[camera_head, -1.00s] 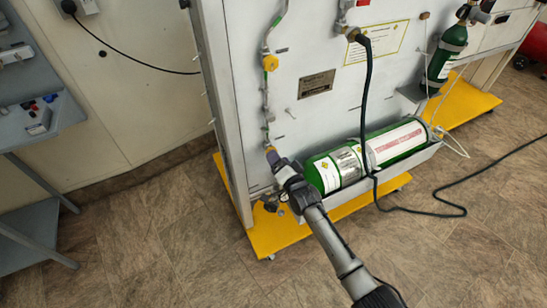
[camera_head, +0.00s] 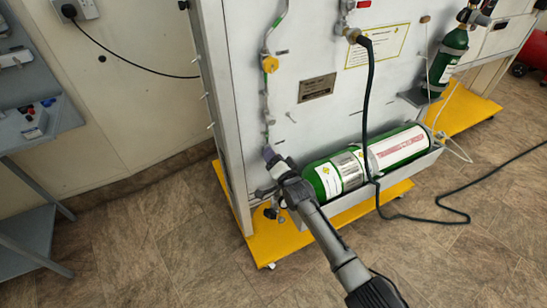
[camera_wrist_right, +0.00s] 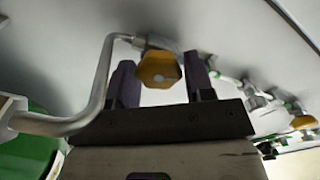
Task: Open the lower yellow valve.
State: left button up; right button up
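The lower yellow valve knob (camera_wrist_right: 158,69) shows in the right wrist view, on a fitting at the end of a bent metal pipe (camera_wrist_right: 105,75). My right gripper (camera_wrist_right: 162,66) is open, with one dark finger on each side of the knob. Gaps show beside the knob, and I cannot tell whether a finger touches it. In the head view my right gripper (camera_head: 270,155) is at the panel's lower left and hides the lower knob. The upper yellow valve knob (camera_head: 270,64) is higher on the same pipe line. My left gripper is not in view.
A large green cylinder (camera_head: 330,180) lies in a tray right of my gripper. A dark hose (camera_head: 367,100) hangs in front of it. The panel stands on a yellow base (camera_head: 270,245). A grey bench (camera_head: 35,225) stands at the left, with clear floor between.

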jog(key=c, duration=0.5)
jog(key=shift+c, duration=0.2)
jog(key=n+p, duration=0.1)
jog(key=n, duration=0.4)
jog(key=shift+r+p, duration=0.1)
jog(key=shift+p, duration=0.3)
jog(key=shift+a+n, duration=0.1)
jog(key=shift+n, duration=0.7)
